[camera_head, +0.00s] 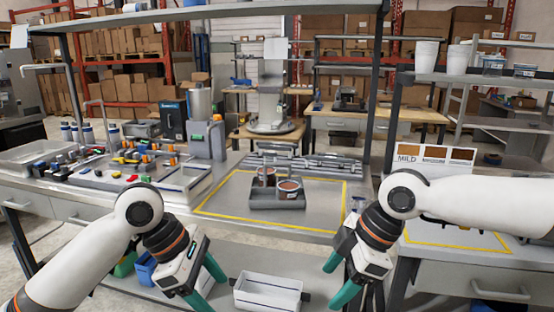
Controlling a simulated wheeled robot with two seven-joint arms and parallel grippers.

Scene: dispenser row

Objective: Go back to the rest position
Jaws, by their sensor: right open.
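My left gripper (215,293) hangs in front of the bench at the lower middle left, its green fingers apart and nothing seen between them. My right gripper (332,287) hangs at the lower middle right, also with its green fingers apart and empty. Both are clear of the dark grey tray (277,203), which stands inside a yellow-outlined area on the bench. Two containers with brownish contents, a front one (289,189) and a rear one (266,175), stand in the tray.
A white bin (268,293) sits low between my grippers. The metal bench (225,203) spans ahead, with dispensers (205,122) and small colored parts at left. Bare bench surrounds the tray.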

